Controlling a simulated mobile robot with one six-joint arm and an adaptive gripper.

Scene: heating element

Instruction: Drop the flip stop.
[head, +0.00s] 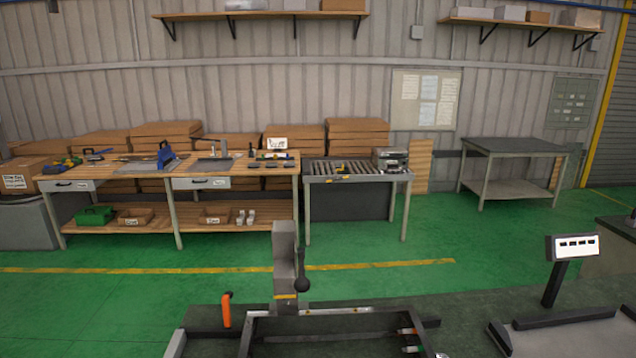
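In the foreground is a low dark frame (330,325) with light metal strips along it. An orange upright piece (226,309) stands at its left; it may be the flip stop, but I cannot tell for sure. A grey upright block (286,258) rises near the middle of the frame. A lever with a black knob (302,284) is at the block's right side. The frame's near edge is cut off by the picture. My gripper is not in view.
A wooden workbench (232,181) with tools stands along the back wall. A roller table (325,178) adjoins it, with a dark table (515,146) farther right. A display on a post (573,246) stands at right. The green floor between is clear.

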